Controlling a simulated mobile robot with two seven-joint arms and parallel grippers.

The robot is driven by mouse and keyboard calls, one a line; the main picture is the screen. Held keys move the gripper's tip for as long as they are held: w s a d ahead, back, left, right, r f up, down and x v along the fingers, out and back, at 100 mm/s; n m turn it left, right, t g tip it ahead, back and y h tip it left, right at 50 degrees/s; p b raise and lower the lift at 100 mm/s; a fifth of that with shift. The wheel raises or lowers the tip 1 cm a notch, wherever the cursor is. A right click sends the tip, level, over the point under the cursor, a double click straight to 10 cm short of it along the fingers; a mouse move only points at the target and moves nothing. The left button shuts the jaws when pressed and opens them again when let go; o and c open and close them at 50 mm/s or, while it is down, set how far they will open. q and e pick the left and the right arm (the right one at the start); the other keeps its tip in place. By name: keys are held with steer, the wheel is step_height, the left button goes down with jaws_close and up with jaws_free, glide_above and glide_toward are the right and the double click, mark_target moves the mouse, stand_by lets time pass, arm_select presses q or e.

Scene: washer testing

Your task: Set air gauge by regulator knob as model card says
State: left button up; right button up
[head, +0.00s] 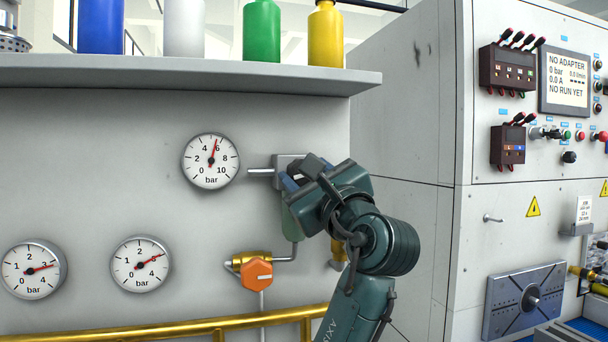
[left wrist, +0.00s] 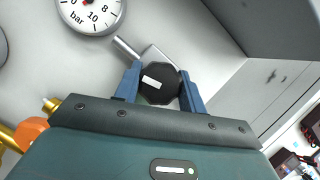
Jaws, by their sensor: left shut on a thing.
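The air gauge (head: 211,161) is a round white dial marked 0 to 10 bar on the grey wall. Its needle points just right of the top, between 4 and 6. Part of the gauge (left wrist: 89,12) shows in the left wrist view. The regulator knob (left wrist: 160,84) is black and many-sided with a white mark. My left gripper (left wrist: 160,88) has its blue fingers on both sides of the knob, shut on it.
An orange knob (head: 257,274) on a brass valve is below my gripper. A shelf (head: 180,72) with coloured bottles juts out above. A screen (head: 566,82) at right reads "NO ADAPTER" and "0 bar".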

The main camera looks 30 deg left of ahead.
arm_select(q)
steer(key=shift+n+g, duration=0.8)
steer(key=shift+n, duration=1.2)
steer(key=o, duration=1)
steer(key=shift+c, duration=0.2)
steer(key=b+v, duration=0.4)
steer(key=v, duration=0.9)
steer(key=shift+d, duration=0.1)
